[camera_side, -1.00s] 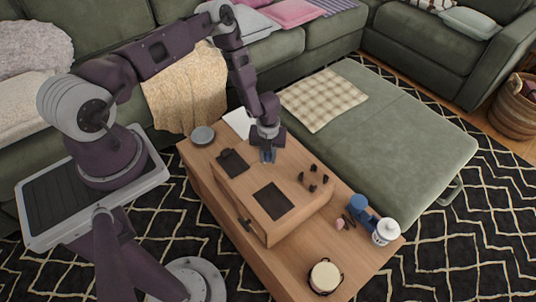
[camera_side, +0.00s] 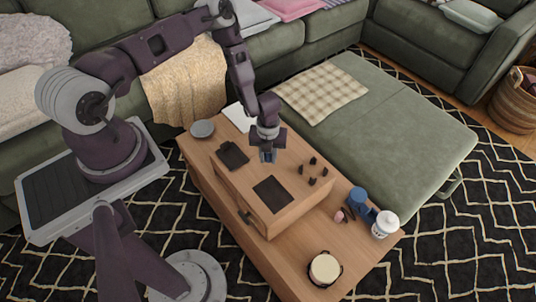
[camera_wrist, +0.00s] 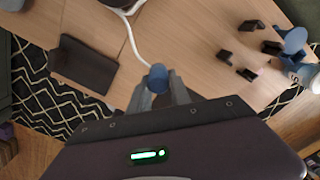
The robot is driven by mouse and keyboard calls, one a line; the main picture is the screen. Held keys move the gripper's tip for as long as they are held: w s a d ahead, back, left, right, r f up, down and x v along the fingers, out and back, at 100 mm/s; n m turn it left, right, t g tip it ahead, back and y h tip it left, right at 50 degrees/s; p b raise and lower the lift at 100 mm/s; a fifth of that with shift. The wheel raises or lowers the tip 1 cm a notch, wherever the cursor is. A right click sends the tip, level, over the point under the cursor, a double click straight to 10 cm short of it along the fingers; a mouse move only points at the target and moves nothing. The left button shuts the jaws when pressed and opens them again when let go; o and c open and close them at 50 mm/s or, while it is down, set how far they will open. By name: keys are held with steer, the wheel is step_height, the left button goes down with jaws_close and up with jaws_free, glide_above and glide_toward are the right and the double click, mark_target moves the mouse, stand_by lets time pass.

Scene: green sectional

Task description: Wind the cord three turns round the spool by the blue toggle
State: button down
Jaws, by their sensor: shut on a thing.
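My gripper (camera_side: 267,158) points down over the far part of the low wooden box (camera_side: 290,213). In the wrist view my gripper (camera_wrist: 158,90) is shut on the round blue toggle (camera_wrist: 157,76) at its fingertips. The white cord (camera_wrist: 134,38) runs from near the toggle towards the top edge of the wrist view. There it meets a curved white shape (camera_wrist: 119,6), perhaps the spool, mostly cut off by the frame. I cannot count turns of cord. Cord and spool cannot be made out in the side view.
Several dark pegs (camera_side: 312,170) and a dark flat pad (camera_side: 273,194) are on the box. A dark clipboard-like piece (camera_side: 232,155) lies farther left. A blue object (camera_side: 358,200), a white lidded cup (camera_side: 385,224) and a cream-topped round pot (camera_side: 324,269) stand on the table's right end.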

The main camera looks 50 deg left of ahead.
mark_target(268, 162)
steer(key=shift+f, duration=2.05)
steer(key=c, duration=1.1)
jaws_free()
steer(key=shift+r, duration=0.15)
step_height(268, 162, up, 7)
steer(key=shift+f, duration=0.1)
